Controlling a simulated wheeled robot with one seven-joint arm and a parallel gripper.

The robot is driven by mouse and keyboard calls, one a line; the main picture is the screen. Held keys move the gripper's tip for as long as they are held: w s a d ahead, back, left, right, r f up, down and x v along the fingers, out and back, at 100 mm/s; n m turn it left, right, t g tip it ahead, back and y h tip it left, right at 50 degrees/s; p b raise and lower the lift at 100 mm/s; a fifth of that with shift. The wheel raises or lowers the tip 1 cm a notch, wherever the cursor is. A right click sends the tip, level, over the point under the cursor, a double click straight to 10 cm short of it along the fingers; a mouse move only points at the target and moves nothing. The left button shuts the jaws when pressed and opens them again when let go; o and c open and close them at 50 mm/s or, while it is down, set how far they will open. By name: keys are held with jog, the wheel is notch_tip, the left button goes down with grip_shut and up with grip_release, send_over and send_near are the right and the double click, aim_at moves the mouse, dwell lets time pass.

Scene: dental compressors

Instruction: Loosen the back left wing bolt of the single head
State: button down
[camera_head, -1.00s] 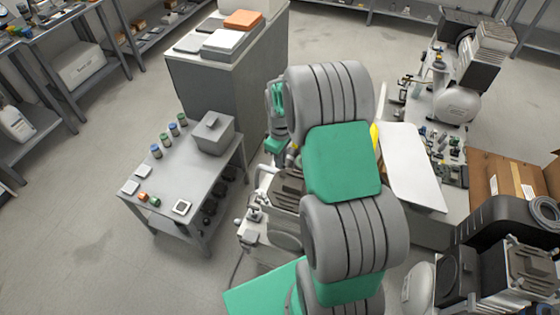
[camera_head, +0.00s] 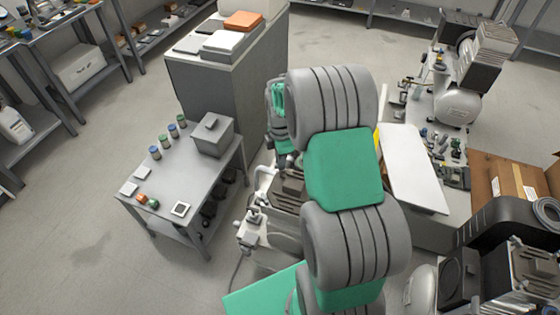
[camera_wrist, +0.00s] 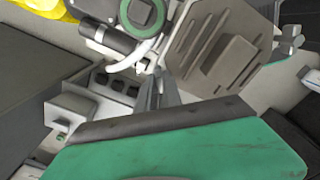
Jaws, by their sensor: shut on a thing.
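In the wrist view the single head (camera_wrist: 222,48) is a grey, ribbed compressor block in the upper middle. My gripper (camera_wrist: 158,82) reaches down beside its left edge with its narrow fingers together. It is shut on a small pale piece at its tips, which I take to be the wing bolt; the fingers hide most of it. In the head view the compressor's ribbed head (camera_head: 290,190) shows partly behind my grey and green arm, which hides my fingertips and the bolt.
A curved white tube (camera_wrist: 135,52) and a round dark fitting (camera_wrist: 142,14) lie close to my fingers. A grey table (camera_head: 172,170) with jars and a box stands at left. Another compressor (camera_head: 462,105) stands at the right. Floor at the lower left is clear.

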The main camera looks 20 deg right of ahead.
jog(key=shift+n, duration=0.7)
jog(key=c, duration=1.5)
grip_release()
notch_tip(320, 180, up, 8)
jog(key=shift+f+b, duration=0.1)
jog(key=shift+b, duration=0.2)
